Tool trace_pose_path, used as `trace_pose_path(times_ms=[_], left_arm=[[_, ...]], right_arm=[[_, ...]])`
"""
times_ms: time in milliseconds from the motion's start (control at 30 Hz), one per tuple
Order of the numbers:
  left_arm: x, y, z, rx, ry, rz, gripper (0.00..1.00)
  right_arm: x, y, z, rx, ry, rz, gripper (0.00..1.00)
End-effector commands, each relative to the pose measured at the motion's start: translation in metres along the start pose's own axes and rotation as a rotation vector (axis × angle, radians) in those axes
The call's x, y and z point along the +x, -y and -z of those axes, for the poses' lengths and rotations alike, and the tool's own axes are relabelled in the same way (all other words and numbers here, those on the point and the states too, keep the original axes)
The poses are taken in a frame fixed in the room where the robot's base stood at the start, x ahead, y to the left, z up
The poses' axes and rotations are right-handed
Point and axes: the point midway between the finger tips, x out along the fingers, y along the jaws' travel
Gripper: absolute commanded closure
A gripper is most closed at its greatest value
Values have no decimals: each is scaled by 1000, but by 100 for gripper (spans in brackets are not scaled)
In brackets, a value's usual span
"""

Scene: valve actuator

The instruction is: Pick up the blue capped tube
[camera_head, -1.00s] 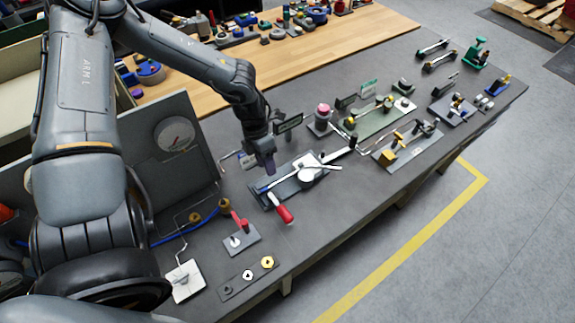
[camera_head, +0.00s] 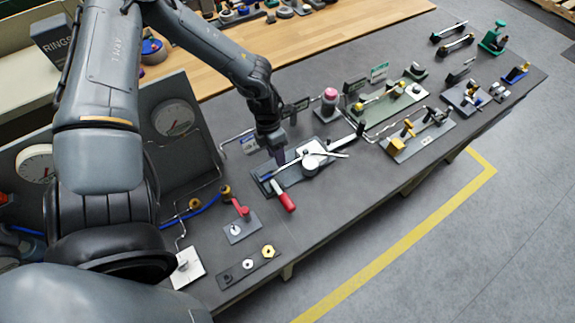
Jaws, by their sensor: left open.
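My left gripper (camera_head: 280,156) points down just above the left part of a dark plate fixture (camera_head: 270,180) with a white lever (camera_head: 327,154) and a red handle (camera_head: 287,201). Its fingers are small and their gap is hard to see; nothing is visible between them. A small blue part (camera_head: 266,177) shows at the fixture's left end, just below and left of the fingertips. I cannot tell whether it is the blue capped tube, and no other clear tube shows. My right gripper is not in view.
A red-handled valve (camera_head: 241,212) and a plate with round fittings (camera_head: 248,265) stand in front. A gauge panel (camera_head: 180,140) rises at the left. A pink-topped part (camera_head: 329,97) and a green plate (camera_head: 385,110) stand behind right. The bench's front strip (camera_head: 340,205) is clear.

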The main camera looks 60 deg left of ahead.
Motion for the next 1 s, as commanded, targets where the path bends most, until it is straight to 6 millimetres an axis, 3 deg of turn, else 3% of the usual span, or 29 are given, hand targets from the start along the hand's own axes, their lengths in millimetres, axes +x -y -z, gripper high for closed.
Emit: trace_pose_path(times_ms=[400, 767, 1000], left_arm=[[39, 3, -4, 0, -2, 0, 58], [44, 4, -4, 1, 0, 1, 58], [44, 4, -4, 1, 0, 1, 92]], right_arm=[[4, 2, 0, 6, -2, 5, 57], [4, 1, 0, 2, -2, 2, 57], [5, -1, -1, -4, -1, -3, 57]])
